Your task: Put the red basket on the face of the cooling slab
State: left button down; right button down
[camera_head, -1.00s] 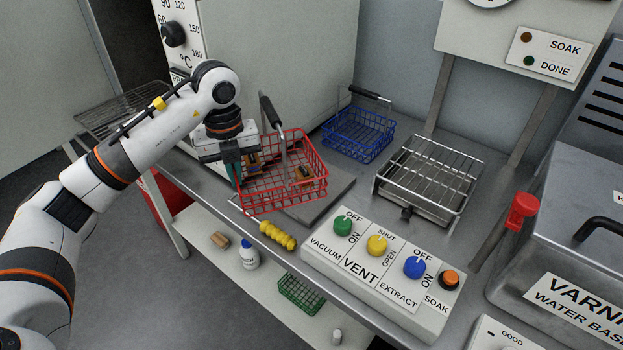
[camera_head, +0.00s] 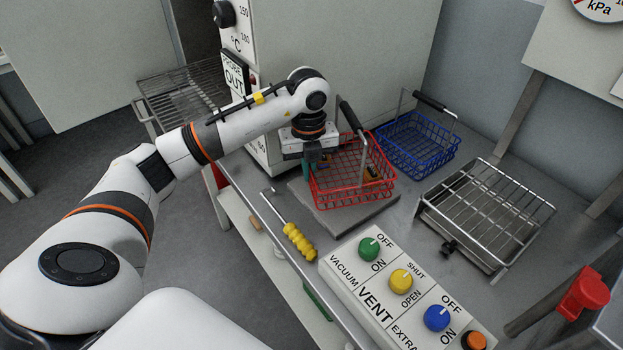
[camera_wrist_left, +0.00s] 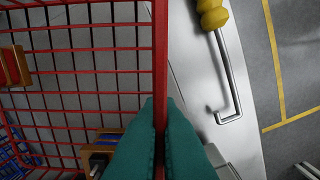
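The red wire basket (camera_head: 335,188) has an upright handle with a black grip and holds a few brown pieces (camera_head: 372,173). My left gripper (camera_head: 311,168) is shut on the basket's near left rim. In the left wrist view, its green fingers (camera_wrist_left: 160,125) pinch the red rim (camera_wrist_left: 161,50). The grey cooling slab (camera_head: 352,222) is a flat plate on the bench, partly hidden under the basket. The basket is over the slab and looks roughly level. I cannot tell whether its bottom touches the slab. My right gripper is not in view.
A blue wire basket (camera_head: 420,145) stands behind to the right. A wire rack (camera_head: 490,215) stands right of the slab. A yellow-handled hook (camera_head: 298,240) lies at the bench's left edge. The knob panel (camera_head: 385,290) is in front.

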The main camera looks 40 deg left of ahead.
pick_arm(q)
notch_tip(320, 180, down, 4)
jog(key=shift+r, duration=0.25)
jog(key=shift+w, duration=0.1)
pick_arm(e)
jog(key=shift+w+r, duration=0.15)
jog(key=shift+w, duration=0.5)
pick_arm(q)
jog(key=c, duration=1.6)
grip_release()
jog(key=shift+f, duration=0.1)
jog(key=shift+c, duration=0.2)
jog(key=shift+r, duration=0.2)
notch_tip(320, 180, up, 12)
jog(key=shift+f, duration=0.1)
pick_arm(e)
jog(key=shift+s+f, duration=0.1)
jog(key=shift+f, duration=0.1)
